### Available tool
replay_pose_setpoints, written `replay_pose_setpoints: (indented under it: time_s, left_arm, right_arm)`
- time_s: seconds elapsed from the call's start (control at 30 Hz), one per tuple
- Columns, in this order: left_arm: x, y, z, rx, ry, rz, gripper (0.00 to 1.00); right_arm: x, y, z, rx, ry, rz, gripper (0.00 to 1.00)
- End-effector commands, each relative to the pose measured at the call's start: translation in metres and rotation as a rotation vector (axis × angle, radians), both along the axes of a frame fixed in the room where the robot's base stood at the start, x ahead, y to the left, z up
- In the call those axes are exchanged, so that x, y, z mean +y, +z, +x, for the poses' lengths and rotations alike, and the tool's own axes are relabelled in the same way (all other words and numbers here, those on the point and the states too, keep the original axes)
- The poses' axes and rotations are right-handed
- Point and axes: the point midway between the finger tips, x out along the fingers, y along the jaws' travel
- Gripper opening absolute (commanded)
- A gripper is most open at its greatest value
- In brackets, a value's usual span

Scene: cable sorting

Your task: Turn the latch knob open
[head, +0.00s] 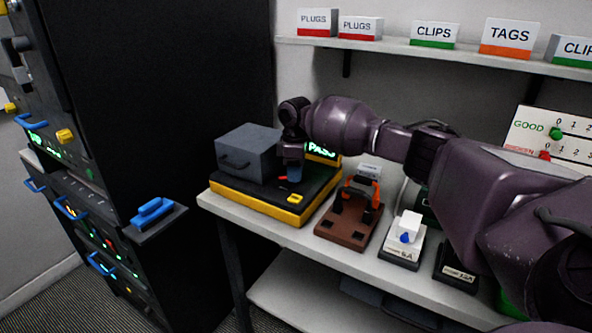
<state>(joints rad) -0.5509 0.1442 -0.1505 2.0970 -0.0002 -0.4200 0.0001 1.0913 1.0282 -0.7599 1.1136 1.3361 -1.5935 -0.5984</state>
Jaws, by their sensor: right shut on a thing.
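My right gripper (289,172) reaches in from the right and points down at the yellow-edged black tester (258,203) on the table. It is beside the right side of the grey box (247,152), which has a dark handle on its front. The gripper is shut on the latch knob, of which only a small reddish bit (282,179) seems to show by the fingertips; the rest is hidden. I cannot tell how far the knob is turned. A green PASS display (322,152) is lit behind the gripper, partly covered by it. My left gripper is not in view.
A brown stand with an orange and black clamp (359,200) and a white plug holder (405,240) stand to the right on the table. A black rack with blue handles (152,212) is on the left. A shelf with labelled boxes (433,35) hangs above.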

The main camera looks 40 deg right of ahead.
Motion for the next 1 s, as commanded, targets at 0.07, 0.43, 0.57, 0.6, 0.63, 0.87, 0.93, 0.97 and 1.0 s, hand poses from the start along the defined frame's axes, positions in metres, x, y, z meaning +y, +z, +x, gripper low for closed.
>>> replay_pose_setpoints:
  time_s: [0.07,0.43,0.57,0.6,0.63,0.87,0.93,0.97,1.0]
  left_arm:
    - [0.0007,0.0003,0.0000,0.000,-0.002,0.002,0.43]
    - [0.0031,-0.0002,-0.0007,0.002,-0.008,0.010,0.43]
    - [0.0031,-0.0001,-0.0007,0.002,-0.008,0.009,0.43]
    - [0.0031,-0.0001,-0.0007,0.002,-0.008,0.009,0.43]
    - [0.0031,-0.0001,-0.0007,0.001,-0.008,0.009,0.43]
    - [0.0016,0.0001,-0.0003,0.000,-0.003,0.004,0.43]
    - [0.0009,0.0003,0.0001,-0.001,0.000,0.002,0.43]
    - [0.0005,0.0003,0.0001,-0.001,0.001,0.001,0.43]
    - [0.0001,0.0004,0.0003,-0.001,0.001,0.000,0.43]
  right_arm:
    - [0.0007,-0.0016,-0.0006,0.004,0.043,0.002,0.13]
    - [0.0001,-0.0018,-0.0001,0.004,0.153,0.000,0.13]
    - [0.0001,-0.0020,-0.0001,0.004,0.160,0.000,0.13]
    - [0.0001,-0.0021,-0.0001,0.004,0.161,-0.001,0.13]
    - [0.0001,-0.0021,-0.0001,0.004,0.161,-0.001,0.13]
    - [0.0001,-0.0022,-0.0002,0.005,0.160,-0.001,0.13]
    - [0.0002,-0.0021,-0.0002,0.005,0.160,-0.001,0.48]
    - [0.0001,-0.0020,-0.0001,0.004,0.160,0.000,0.52]
    - [0.0001,-0.0018,0.0000,0.004,0.160,0.000,0.58]
